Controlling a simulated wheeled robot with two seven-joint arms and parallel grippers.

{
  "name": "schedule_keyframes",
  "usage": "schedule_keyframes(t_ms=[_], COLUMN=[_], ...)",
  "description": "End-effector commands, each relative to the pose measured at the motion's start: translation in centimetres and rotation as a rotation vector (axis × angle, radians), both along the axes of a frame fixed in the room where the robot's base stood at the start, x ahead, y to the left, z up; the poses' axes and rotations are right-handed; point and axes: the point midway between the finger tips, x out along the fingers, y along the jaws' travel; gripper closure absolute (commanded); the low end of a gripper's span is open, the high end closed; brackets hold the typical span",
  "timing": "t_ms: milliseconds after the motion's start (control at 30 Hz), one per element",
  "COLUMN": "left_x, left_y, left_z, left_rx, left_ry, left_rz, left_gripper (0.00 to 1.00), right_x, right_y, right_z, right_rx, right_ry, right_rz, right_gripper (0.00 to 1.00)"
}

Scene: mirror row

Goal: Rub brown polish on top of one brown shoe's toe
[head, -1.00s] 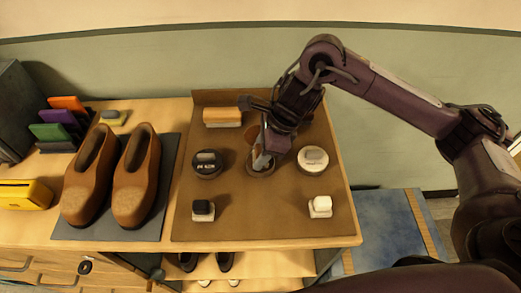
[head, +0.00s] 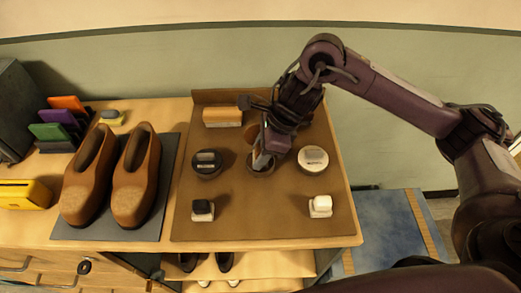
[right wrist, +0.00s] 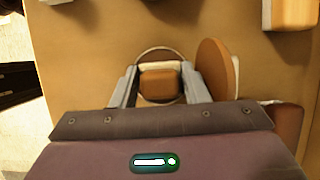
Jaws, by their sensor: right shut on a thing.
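A pair of brown shoes (head: 134,195) stands side by side on a grey mat (head: 90,235) at the left, toes towards me. The brown polish tin (head: 262,172) sits in the middle of the brown board, with its brown lid (right wrist: 215,68) standing up beside it. My right gripper (head: 263,163) points down over this tin. In the right wrist view its two fingers (right wrist: 160,92) are shut on a small brown-topped applicator (right wrist: 160,84), which is over or in the tin. Whether it touches the polish is hidden. My left gripper is not in view.
The brown board (head: 260,222) also holds a black tin (head: 207,164), a pale tin (head: 313,159), two small daubers (head: 203,210) and a wood-backed brush (head: 222,117).

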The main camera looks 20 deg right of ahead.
Motion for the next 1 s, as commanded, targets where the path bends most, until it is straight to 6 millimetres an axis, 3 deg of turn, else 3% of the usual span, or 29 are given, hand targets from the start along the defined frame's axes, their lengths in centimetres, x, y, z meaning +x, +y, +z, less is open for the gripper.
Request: schedule_keyframes(t_ms=[367, 1000], left_x=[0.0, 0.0], left_y=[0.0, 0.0], left_z=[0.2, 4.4], left_rx=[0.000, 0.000], left_ry=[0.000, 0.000], left_rz=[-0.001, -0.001], left_gripper=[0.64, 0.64], right_x=[-0.1, 0.0], right_y=[0.0, 0.0], right_z=[0.0, 5.1], right_rx=[-0.003, 0.000], right_ry=[0.005, 0.002], right_rz=[0.002, 0.001], right_gripper=[0.77, 0.77])
